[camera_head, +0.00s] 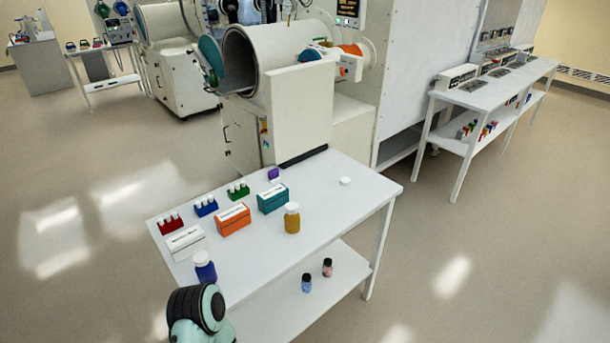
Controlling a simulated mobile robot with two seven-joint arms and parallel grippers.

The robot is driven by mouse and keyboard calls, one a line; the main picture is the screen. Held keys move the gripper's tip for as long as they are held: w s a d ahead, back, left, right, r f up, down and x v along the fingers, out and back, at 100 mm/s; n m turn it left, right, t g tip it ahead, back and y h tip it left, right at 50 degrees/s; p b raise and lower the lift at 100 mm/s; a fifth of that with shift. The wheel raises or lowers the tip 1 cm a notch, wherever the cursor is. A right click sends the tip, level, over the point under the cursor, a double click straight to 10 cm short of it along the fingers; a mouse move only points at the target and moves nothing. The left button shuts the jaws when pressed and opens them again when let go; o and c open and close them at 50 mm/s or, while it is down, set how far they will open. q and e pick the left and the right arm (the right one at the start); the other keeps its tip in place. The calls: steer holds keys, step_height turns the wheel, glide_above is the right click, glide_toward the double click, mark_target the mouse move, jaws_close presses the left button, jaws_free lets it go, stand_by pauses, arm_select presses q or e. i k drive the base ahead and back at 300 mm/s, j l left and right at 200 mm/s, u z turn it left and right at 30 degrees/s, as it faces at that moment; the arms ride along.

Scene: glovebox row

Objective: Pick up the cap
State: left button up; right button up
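A small white round cap (345,181) lies by itself on the right part of the white table (330,212). Bare tabletop surrounds it. An amber bottle (292,222) with a white top stands to its left and nearer to me. A dark blue bottle (205,271) with a white top stands at the table's near left corner. A teal and black part of one of my arms shows at the bottom left, near the blue bottle. Neither gripper's fingers are in view.
Red (170,226), blue (206,208) and green (238,192) racks with white-topped vials stand along the left and back, with orange (233,220), teal (272,200) and white (186,243) boxes. Two small bottles stand on the lower shelf. A glovebox (295,105) stands behind.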

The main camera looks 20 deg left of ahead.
mark_target(345, 181)
steer(key=i+l+u, duration=0.2)
steer(key=u, duration=0.15)
steer(key=i+l+u, duration=0.15)
steer(key=u, duration=0.25)
steer(key=l+u, duration=0.35)
steer(key=i+l+u, duration=0.15)
steer(key=l+u, duration=0.2)
steer(key=l, duration=0.15)
steer(key=l+u, duration=0.4)
steer(key=l, duration=0.15)
steer(key=i, duration=0.05)
